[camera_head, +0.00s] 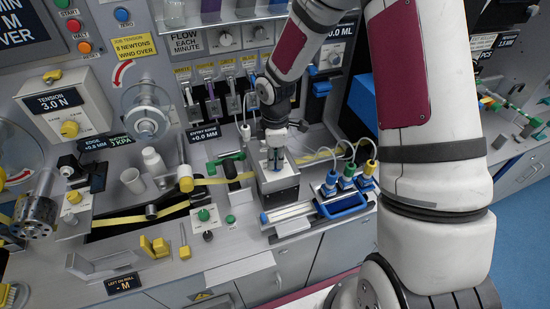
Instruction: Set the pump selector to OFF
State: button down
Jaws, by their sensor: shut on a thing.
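My gripper (275,157) points down over a grey metal block (278,190) at the middle of the bench. Its fingers are shut on a small part at the top of the block. The fingers hide most of that part, so I cannot tell its shape or setting. I cannot make out a pump selector label or an OFF mark. A small green knob (203,214) stands on a plate to the left of the block, apart from my gripper.
Bottles with coloured caps (347,183) and tubes stand right of the block, behind a blue handle (345,206). A yellow strip (211,181) runs in from the left. A white cup (132,180) stands farther left. My arm covers much of the right side.

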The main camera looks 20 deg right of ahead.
jog(key=c, duration=1.7)
grip_release()
jog(key=shift+o, duration=0.2)
notch_tip(320, 180, up, 12)
jog(key=s+d+r+m+t+h, duration=0.1)
jog(key=s+r+m, duration=0.35)
jog(key=r, duration=0.25)
jog(key=s+r+m+t, duration=0.2)
jog(key=s+r+m, duration=0.1)
jog(key=s+r, duration=0.3)
jog(key=s+r+m+t, duration=0.1)
jog(key=s+r+m, duration=0.2)
jog(key=s+m, duration=0.1)
jog(key=s+r+m+t+y+b, duration=0.1)
jog(key=s+r+m, duration=0.2)
jog(key=s, duration=0.4)
jog(key=shift+a+m+t, duration=0.25)
jog(key=shift+m+t, duration=0.05)
jog(key=shift+m, duration=0.05)
